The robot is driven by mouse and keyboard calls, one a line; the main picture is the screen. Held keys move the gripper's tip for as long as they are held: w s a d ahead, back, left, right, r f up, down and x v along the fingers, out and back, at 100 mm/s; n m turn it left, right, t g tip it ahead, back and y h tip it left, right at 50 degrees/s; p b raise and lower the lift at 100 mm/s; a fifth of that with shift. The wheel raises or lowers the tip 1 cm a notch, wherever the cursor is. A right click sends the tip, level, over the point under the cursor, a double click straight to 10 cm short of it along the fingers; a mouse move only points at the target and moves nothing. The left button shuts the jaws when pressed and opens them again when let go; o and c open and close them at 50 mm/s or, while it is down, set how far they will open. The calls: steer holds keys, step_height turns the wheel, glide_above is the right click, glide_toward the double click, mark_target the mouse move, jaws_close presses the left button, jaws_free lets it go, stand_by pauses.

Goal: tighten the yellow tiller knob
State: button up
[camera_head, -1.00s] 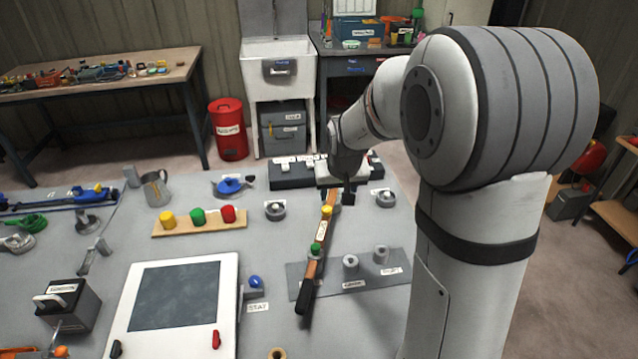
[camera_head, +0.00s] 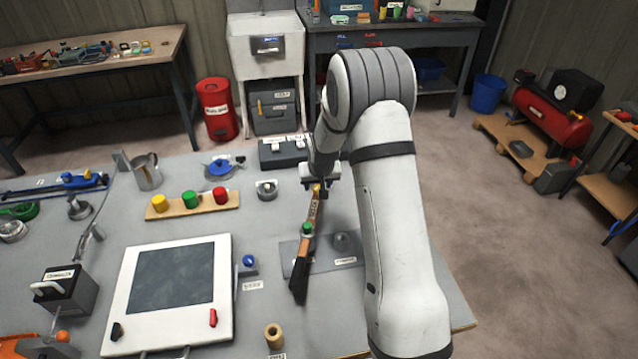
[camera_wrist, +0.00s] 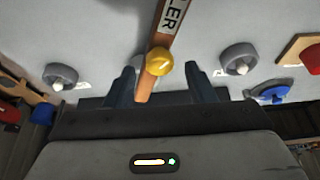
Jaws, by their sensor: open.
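The yellow tiller knob (camera_wrist: 159,62) sits on the wooden tiller (camera_wrist: 162,30) in the wrist view, between the two fingers of my gripper (camera_wrist: 160,88). The fingers are apart, one on each side of the knob, and I see a gap on both sides. In the head view the yellow knob (camera_head: 316,187) shows small at the tiller's far end, just below my gripper (camera_head: 320,180), which is partly hidden by my arm. A green knob (camera_head: 307,229) sits lower on the tiller (camera_head: 305,248), whose near end is black.
Grey round fittings (camera_wrist: 238,59) and (camera_wrist: 61,76) flank the tiller. A wooden strip (camera_head: 176,208) holds yellow, green and red knobs. A white-framed panel (camera_head: 222,300) takes up the near left.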

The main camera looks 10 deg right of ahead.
steer(key=shift+w+f, duration=0.25)
steer(key=shift+f, duration=0.45)
steer(key=shift+c, duration=0.4)
